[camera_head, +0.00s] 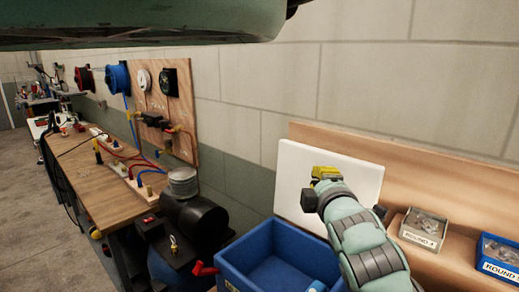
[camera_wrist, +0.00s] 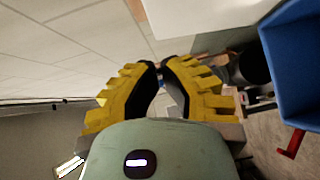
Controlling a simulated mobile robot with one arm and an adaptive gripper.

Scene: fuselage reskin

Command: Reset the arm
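My arm rises from the lower right in the head view. Its end, my gripper (camera_head: 322,172), has yellow fingers and is raised in front of a white panel, above and behind a blue bin. In the wrist view, the two yellow, ridged fingers of my gripper (camera_wrist: 160,66) curve inward and their tips come almost together. I see no object held between them.
The blue bin (camera_head: 232,262) stands below, left of my arm; it also shows in the wrist view (camera_wrist: 292,70). Part trays (camera_head: 422,243) sit on a shelf at right. A wooden workbench (camera_head: 110,190) with cables runs left. A large green curved body (camera_head: 150,28) hangs overhead.

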